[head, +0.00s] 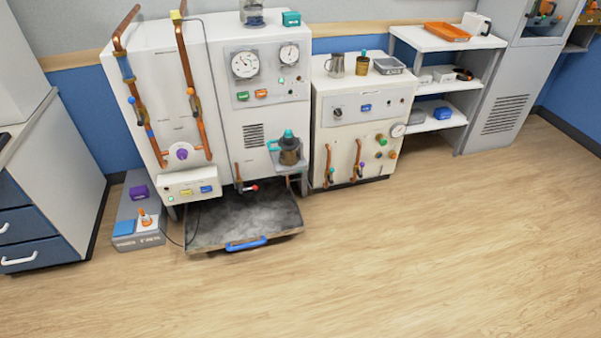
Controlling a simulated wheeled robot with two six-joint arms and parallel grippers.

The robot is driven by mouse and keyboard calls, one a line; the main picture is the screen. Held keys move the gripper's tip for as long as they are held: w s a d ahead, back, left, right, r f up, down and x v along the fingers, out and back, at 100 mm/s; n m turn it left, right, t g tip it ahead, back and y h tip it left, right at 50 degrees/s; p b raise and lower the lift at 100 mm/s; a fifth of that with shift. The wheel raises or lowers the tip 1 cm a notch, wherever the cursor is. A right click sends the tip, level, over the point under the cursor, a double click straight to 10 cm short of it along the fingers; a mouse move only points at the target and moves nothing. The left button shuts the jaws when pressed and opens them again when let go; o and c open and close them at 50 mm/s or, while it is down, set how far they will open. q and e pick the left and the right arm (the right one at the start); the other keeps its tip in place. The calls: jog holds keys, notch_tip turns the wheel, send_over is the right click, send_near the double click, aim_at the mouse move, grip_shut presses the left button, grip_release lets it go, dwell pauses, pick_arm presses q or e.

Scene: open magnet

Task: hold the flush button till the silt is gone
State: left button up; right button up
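A wide dark tray (290,226) lies on the floor under the tall white machine (224,135). Grey, cloudy silt (240,213) covers much of its inside, and a blue handle (246,244) is on its front edge. A small white control box (176,196) at the machine's lower left carries a yellow button (186,192) and a blue button (206,189). The machine's upper panel has a green button (242,96) and an orange button (261,94). The labels are too small to read, so I cannot tell which is the flush button. Neither gripper shows.
A grey floor unit (137,212) with a blue pad and orange lever stands left of the tray, linked by a black cable. A lower white cabinet (361,120) with pipes and valves and white shelves (440,90) stand to the right. The wooden floor (400,260) in front is clear.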

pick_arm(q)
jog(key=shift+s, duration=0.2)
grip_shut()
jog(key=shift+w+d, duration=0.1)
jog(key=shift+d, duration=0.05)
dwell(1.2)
